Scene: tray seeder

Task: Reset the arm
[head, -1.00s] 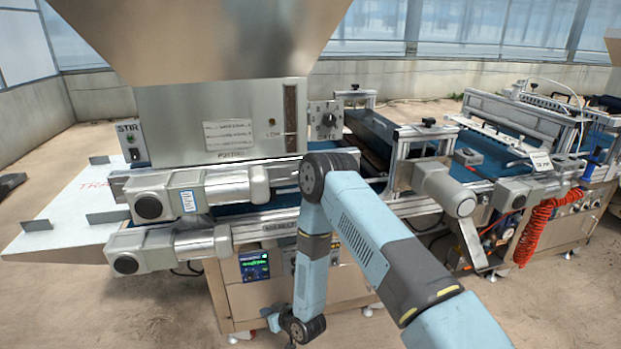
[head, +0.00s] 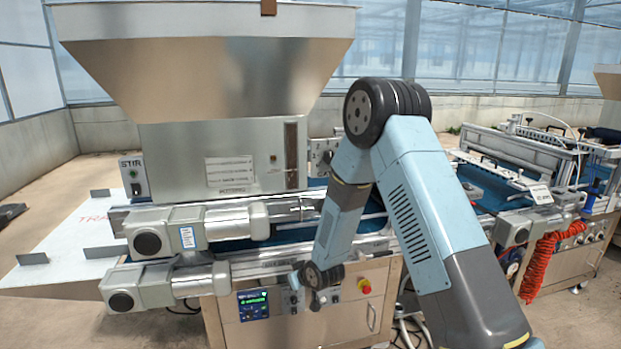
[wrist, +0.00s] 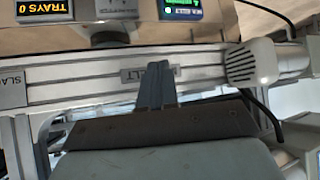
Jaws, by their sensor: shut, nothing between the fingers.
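My gripper (wrist: 158,70) shows in the wrist view as two grey fingers pressed together, shut with nothing between them. The fingers lie in front of a metal rail of the seeder that bears a label. In the head view my arm is raised at the elbow and its forearm hangs down in front of the seeder's front panel (head: 247,331). The gripper itself is hard to make out there, near the arm's lower end.
A big metal hopper (head: 215,75) stands above the seeder. Motor housings (head: 190,230) stick out at the front left. A control screen (head: 253,304) and a red button (head: 364,287) sit on the panel. A red coiled hose (head: 545,262) hangs at the right.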

